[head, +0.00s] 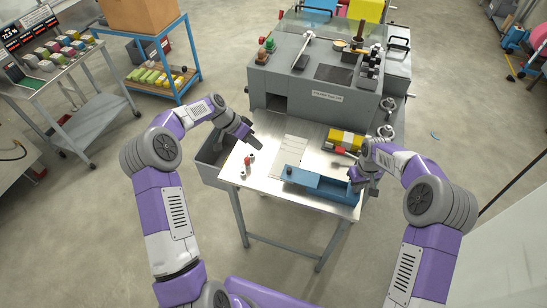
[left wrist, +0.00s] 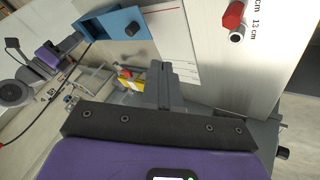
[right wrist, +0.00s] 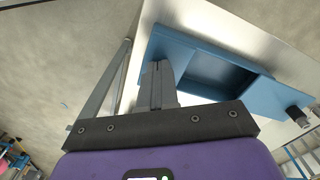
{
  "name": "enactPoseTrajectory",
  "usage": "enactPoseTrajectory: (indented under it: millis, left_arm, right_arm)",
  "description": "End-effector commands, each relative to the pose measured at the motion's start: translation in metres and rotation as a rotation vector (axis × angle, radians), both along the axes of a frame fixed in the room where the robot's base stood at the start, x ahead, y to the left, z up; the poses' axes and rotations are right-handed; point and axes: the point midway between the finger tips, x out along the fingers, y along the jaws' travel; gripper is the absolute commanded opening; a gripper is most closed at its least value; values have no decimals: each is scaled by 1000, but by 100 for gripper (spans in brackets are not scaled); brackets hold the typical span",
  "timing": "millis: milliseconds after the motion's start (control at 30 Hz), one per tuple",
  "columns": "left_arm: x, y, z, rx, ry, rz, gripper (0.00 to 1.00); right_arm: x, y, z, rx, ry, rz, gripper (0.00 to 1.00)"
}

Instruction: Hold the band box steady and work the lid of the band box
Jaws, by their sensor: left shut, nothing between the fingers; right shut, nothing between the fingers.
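The band box (head: 325,188) is a long blue box lying near the table's front right edge. Its blue lid (right wrist: 245,90) has a dark knob (right wrist: 293,112) at one end, and in the right wrist view an open, empty-looking compartment shows beside the lid. The box also shows in the left wrist view (left wrist: 100,27). My right gripper (right wrist: 158,68) is shut and empty at the box's right end; whether it touches the box I cannot tell. My left gripper (head: 257,146) is shut and empty above the table's left part, apart from the box.
A white sheet (head: 291,150) lies on the table (head: 262,183) behind the box. A yellow item (head: 345,139) and a red-handled tool (head: 346,152) are at the back right. Small red and white pieces (head: 248,160) stand at the left. A large grey machine (head: 310,88) stands behind.

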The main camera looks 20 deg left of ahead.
Motion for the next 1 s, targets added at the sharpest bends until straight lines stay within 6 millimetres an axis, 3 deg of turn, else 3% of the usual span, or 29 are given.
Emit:
enactPoseTrajectory:
  millis: [500, 733, 1000]
  left_arm:
    - [16, -59, -79, -3, 4, -5, 0]
    - [4, -85, -77, -1, 1, -5, 0]
    - [1, -94, -78, -1, 0, -1, 0]
  right_arm:
    - [-3, -2, -6, -4, 11, 0, 0]
    - [-3, -2, -6, -4, 11, 0, 0]
    - [-3, -2, -6, -5, 10, -1, 0]
